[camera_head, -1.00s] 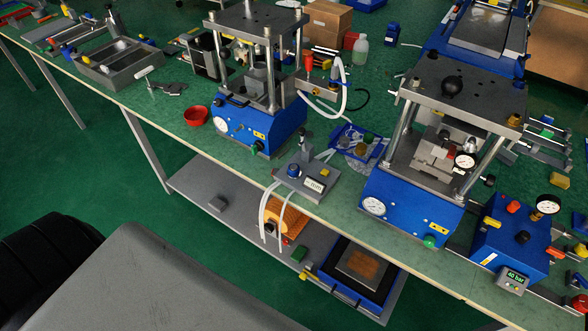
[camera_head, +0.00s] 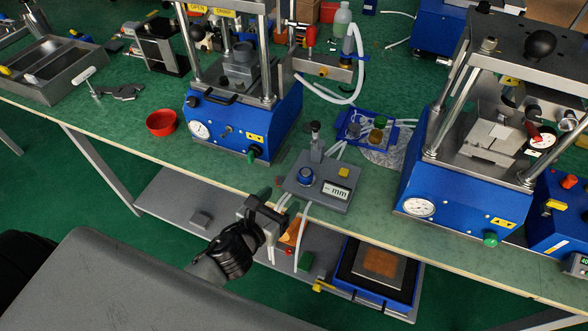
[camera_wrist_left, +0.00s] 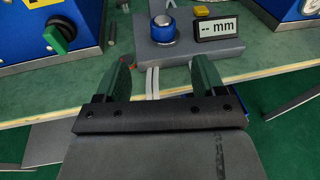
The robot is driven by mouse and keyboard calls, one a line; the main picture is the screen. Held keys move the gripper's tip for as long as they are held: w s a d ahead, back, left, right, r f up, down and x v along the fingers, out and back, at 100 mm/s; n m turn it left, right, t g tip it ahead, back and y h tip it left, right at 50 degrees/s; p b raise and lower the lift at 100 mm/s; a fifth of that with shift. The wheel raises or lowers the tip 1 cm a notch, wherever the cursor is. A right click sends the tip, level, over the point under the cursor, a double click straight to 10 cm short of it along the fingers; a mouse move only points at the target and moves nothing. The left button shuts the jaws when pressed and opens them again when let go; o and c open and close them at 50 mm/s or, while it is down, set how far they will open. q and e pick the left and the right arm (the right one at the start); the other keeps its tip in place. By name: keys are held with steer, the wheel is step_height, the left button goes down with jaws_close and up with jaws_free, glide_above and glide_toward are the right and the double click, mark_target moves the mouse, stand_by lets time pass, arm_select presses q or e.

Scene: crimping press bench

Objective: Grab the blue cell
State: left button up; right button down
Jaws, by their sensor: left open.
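A blue tray (camera_head: 393,132) on the bench holds several small round cells. One looks bluish (camera_head: 354,130), beside an amber one (camera_head: 376,137) and a green one (camera_head: 380,122); they are small, so the blue one is not certain. My left gripper (camera_head: 268,203) is open and empty, in front of the bench edge and below left of the tray. The left wrist view shows its two fingers (camera_wrist_left: 163,78) apart, with nothing between them. The tray's cells do not show there. My right gripper is not in view.
A grey gauge block (camera_head: 322,199) with a blue round knob (camera_head: 306,177) and mm display stands between my left gripper and the tray. Blue presses stand left (camera_head: 232,125) and right (camera_head: 425,185). White tubes hang over the bench edge. A red bowl (camera_head: 161,123) sits left.

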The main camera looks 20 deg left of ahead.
mark_target(308, 170)
arm_select(q)
steer(key=shift+m, duration=0.3)
steer(key=x, duration=0.2)
steer(key=r+x, duration=0.1)
steer(key=x, duration=0.2)
steer(key=shift+d+r+p, duration=0.1)
steer(key=shift+d+p, duration=0.1)
steer(key=shift+p, duration=0.1)
steer(key=x, duration=0.5)
steer(key=shift+r+p, duration=0.3)
steer(key=shift+p, duration=0.1)
steer(key=shift+w+d+f, duration=0.1)
steer(key=shift+w+d, duration=0.05)
steer(key=shift+w, duration=0.3)
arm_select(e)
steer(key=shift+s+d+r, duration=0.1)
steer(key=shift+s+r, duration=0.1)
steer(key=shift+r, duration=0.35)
arm_select(q)
steer(key=shift+c, duration=1)
steer(key=c, duration=0.9)
